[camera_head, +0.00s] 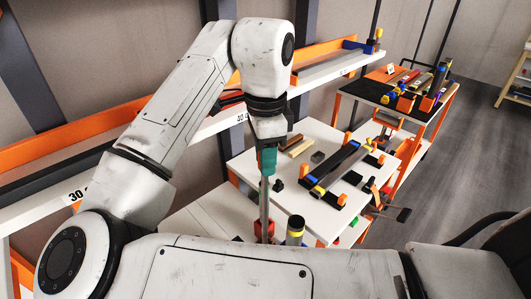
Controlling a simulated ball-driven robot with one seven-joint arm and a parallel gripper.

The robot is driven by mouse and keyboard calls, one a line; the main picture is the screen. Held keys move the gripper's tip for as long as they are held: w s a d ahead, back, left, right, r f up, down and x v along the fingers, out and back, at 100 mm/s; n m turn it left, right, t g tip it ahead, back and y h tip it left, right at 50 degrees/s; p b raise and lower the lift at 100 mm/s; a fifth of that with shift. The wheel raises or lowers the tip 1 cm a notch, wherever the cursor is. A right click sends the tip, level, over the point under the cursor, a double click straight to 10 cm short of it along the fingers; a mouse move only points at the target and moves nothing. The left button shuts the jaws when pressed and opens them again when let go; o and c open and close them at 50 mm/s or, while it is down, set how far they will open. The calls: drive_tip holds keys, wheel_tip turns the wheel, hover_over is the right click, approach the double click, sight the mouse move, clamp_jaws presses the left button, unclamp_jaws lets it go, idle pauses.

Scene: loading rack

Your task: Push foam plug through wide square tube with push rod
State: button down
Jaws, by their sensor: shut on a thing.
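My gripper (268,142) points down in the middle of the view. It is shut on the upper part of a tool with a teal handle (267,161), which looks like the push rod. Its narrow grey shaft (264,205) hangs about upright, and its lower end is at or behind a red piece (262,227). I cannot tell whether it touches or enters anything there. A long dark tube (338,166) with blue and yellow parts lies on the white table to the right. I cannot tell which thing is the wide square tube. I cannot make out the foam plug.
An upright dark cylinder with a yellow band (295,231) stands right of the shaft. The white table (312,133) also bears small blocks and orange holders. A cart (400,88) with more tubes stands at the back right. Rack rails run along the left. Grey floor (460,150) is open at right.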

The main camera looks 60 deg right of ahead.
sight(266, 228)
drive_tip(key=shift+f+b, duration=7.1)
drive_tip(key=shift+f, duration=4.7)
